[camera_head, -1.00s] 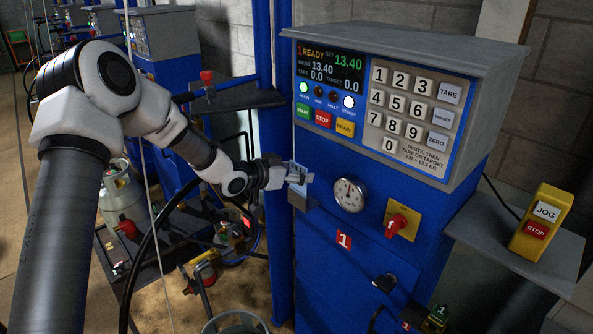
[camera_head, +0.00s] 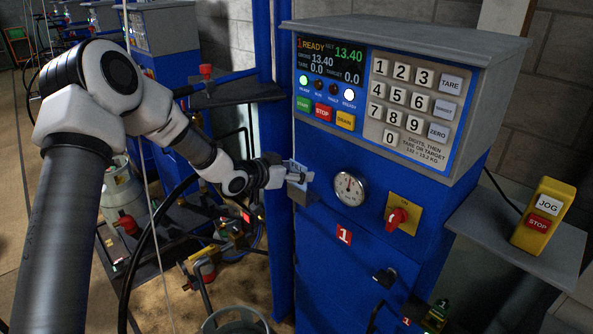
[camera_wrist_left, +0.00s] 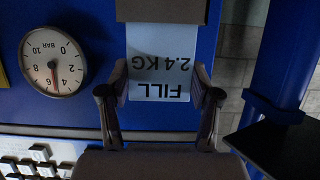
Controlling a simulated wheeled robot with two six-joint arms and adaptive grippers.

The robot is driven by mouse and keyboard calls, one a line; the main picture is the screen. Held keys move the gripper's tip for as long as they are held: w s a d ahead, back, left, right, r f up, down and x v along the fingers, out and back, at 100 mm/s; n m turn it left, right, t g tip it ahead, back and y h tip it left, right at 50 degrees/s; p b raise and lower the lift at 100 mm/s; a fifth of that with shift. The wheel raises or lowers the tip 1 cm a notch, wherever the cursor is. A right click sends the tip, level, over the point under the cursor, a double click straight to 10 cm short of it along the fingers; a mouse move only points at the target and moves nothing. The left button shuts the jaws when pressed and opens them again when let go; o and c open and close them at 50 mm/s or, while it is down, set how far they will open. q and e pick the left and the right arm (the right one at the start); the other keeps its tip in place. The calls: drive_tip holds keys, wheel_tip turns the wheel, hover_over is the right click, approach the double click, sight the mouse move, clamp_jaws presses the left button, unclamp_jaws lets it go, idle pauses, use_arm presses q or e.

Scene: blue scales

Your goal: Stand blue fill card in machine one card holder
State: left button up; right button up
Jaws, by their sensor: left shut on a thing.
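The blue fill card (camera_wrist_left: 160,72) is pale blue and reads FILL 2.4 KG, upside down in the left wrist view. My left gripper (camera_wrist_left: 160,100) is shut on it, with one finger at each side edge. The card's far end meets the grey card holder (camera_wrist_left: 162,10) and is hidden there; I cannot tell how deep it sits. In the head view my left gripper (camera_head: 300,178) is at the left front edge of blue machine one (camera_head: 330,265), with a bit of the card (camera_head: 291,166) showing beside it. My right gripper is not in view.
A round gauge (camera_head: 350,188) is just right of the gripper, with a red switch on a yellow plate (camera_head: 403,215) beyond. The display (camera_head: 330,62) and keypad (camera_head: 415,105) are above. A blue post (camera_head: 282,250) stands left of the machine.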

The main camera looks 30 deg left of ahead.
use_arm(q)
drive_tip(key=shift+f, duration=0.2)
drive_tip(key=o, duration=1.1)
drive_tip(key=shift+c, duration=0.2)
drive_tip(key=v, duration=1.2)
drive_tip(key=shift+w, duration=0.1)
